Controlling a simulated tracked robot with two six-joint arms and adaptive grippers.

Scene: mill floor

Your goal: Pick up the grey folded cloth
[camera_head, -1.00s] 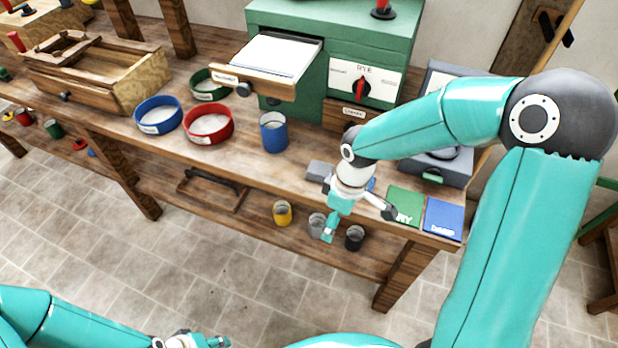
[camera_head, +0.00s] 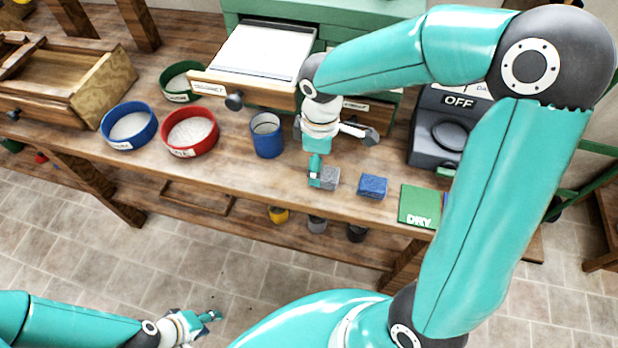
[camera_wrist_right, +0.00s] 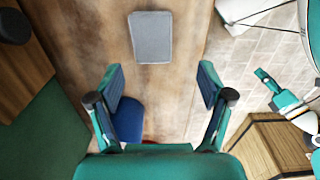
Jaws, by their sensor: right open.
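The grey folded cloth (camera_head: 331,178) lies flat on the workbench, left of a blue folded cloth (camera_head: 372,186). In the right wrist view the grey cloth (camera_wrist_right: 151,38) lies ahead of the fingers, above the gap between them. My right gripper (camera_head: 339,152) is open and empty, above the bench near the grey cloth; one finger hides part of the cloth's left side in the head view. Both spread fingers also show in the right wrist view (camera_wrist_right: 162,88). My left gripper (camera_head: 204,321) is low in front of the bench, away from the cloths, its fingers apart and empty.
A blue cup (camera_head: 266,136) stands left of the cloth; red (camera_head: 190,152) and blue (camera_head: 129,146) sieves are further left. A green DRY mat (camera_head: 418,204) lies right. The green machine (camera_head: 240,10) and grey OFF device (camera_head: 432,152) stand behind. The bench's front edge is close.

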